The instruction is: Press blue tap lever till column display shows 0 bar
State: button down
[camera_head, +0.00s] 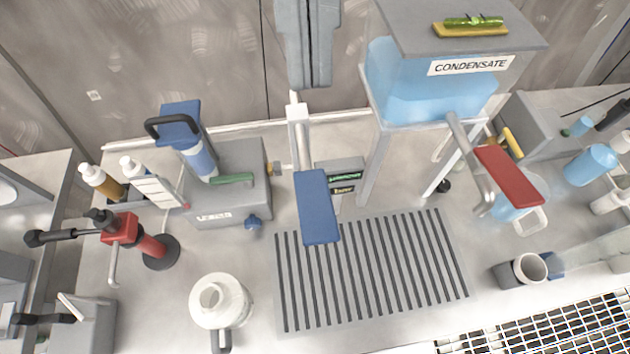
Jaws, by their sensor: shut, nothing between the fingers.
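The blue tap lever (318,207) is a flat blue paddle in the middle of the view, reaching forward over the slotted drain grate. It hangs from a pale column (300,125) behind it. The small column display (345,177) sits just right of the lever, with green and yellow lettering too small to read. My gripper (309,86) is at the top middle, grey, pointing down with its fingers together and empty. In the picture it is above and behind the lever, apart from it.
A condensate tank (430,82) with a red lever (508,175) over a jug stands at right. A grey machine (238,180) and a red-black tool (120,228) stand at left. A white mug (220,300) stands front left of the grate (375,275). The grate is clear.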

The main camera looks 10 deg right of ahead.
aim_at(315, 221)
jog(key=shift+f, duration=0.1)
jog(key=x, duration=1.3)
jog(key=shift+s+f, duration=0.15)
jog(key=shift+f, duration=0.25)
jog(key=shift+a, duration=0.2)
